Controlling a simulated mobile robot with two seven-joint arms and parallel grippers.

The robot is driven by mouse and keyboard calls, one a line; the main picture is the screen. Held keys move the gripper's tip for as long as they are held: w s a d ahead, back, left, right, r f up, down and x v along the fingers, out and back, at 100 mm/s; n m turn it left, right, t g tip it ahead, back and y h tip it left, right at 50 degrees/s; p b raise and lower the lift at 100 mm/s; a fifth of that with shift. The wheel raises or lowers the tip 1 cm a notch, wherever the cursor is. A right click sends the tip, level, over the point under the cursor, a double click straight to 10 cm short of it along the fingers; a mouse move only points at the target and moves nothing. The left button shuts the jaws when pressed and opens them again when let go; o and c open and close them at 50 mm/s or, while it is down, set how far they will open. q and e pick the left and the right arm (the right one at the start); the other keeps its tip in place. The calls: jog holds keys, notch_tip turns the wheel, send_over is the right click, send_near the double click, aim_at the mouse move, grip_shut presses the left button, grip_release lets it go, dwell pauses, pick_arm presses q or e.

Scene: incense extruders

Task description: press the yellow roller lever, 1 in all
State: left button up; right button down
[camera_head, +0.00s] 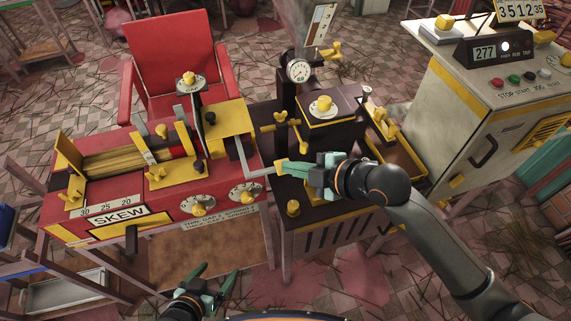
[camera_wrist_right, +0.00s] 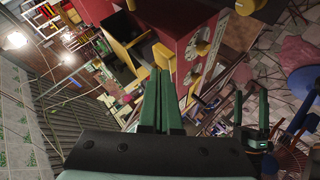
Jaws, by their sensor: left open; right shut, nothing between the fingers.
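A grey cranked lever (camera_head: 243,158) stands out from the right end of the red machine (camera_head: 120,207). A yellow grip (camera_head: 283,167) shows at its outer end. I cannot tell for sure whether this is the roller lever. My right gripper (camera_head: 293,171) is shut and empty, its green fingertips at or beside the yellow grip; contact is unclear. In the right wrist view the shut fingers (camera_wrist_right: 160,75) point toward the red machine (camera_wrist_right: 200,35), with a yellow part (camera_wrist_right: 164,58) by the tips. My left gripper (camera_head: 210,280) is open and empty, low in front of the red machine.
A dark machine (camera_head: 330,140) with a gauge (camera_head: 299,71) and several yellow knobs stands right of the red one. A beige control cabinet (camera_head: 460,90) is at the far right. A red chair (camera_head: 175,50) stands behind. The floor around my left gripper is fairly free.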

jog(key=shift+s+r+p, duration=0.15)
jog(key=shift+r+p, duration=0.2)
jog(key=shift+r, duration=0.15)
jog(key=shift+s+d+r+p, duration=0.1)
jog(key=shift+s+r+p, duration=0.1)
jog(key=shift+r+p, duration=0.45)
jog(key=shift+s+d+r+p, duration=0.1)
jog(key=shift+s+r+p, duration=0.15)
jog(key=shift+r, duration=0.75)
jog(key=shift+s+r+p, duration=0.2)
jog(key=shift+r+p, duration=0.25)
jog(key=shift+r, duration=0.35)
